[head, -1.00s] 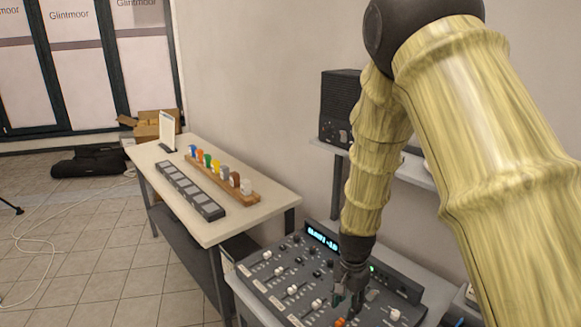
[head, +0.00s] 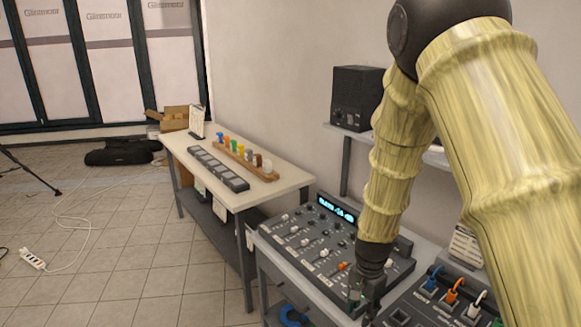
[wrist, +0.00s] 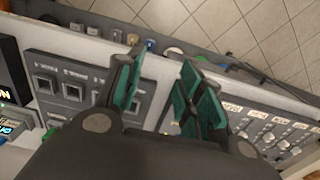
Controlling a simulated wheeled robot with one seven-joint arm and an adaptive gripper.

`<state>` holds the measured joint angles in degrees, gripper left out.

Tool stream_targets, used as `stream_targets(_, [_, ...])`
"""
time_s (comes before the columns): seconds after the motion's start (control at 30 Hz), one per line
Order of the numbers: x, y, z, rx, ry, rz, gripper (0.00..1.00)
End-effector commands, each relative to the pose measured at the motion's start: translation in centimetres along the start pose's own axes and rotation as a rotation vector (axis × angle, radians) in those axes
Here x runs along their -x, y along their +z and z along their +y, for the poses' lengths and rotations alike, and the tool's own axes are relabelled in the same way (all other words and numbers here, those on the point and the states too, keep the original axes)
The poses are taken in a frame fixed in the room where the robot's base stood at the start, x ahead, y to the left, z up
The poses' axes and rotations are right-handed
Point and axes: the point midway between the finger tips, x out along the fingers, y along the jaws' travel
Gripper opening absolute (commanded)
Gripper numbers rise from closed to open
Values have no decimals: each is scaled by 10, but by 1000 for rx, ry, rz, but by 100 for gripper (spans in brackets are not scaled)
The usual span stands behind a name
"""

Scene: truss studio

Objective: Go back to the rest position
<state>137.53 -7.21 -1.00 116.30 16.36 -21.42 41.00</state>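My gripper (head: 366,296) is at the lower middle of the head view, above the near right corner of the mixing console (head: 325,241). In the wrist view my gripper (wrist: 158,88) shows its green-padded fingers spread apart, with nothing between them. Below the fingers lie the edge of the console at the right and a dark panel with square sockets (wrist: 72,92) at the left. The fingertips are small in the head view, and I cannot tell how high they are above the surface.
A panel with coloured cable plugs (head: 453,293) stands right of the console. A white-topped table (head: 290,187) at the left holds a wooden rack of coloured pegs and a grey strip. A black speaker (head: 357,98) sits on a shelf behind. A power strip (head: 33,258) lies on the tiled floor.

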Motion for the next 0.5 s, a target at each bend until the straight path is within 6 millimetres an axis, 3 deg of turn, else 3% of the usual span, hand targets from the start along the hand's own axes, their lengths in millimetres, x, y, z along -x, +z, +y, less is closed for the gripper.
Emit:
stream_targets(0.03, [-10, 4, 9, 10, 4, 0, 38])
stream_targets(0.37, [-71, 11, 31, 110, 27, 6, 38])
stream_targets(0.5, [-102, 19, 52, 167, 34, 11, 38])
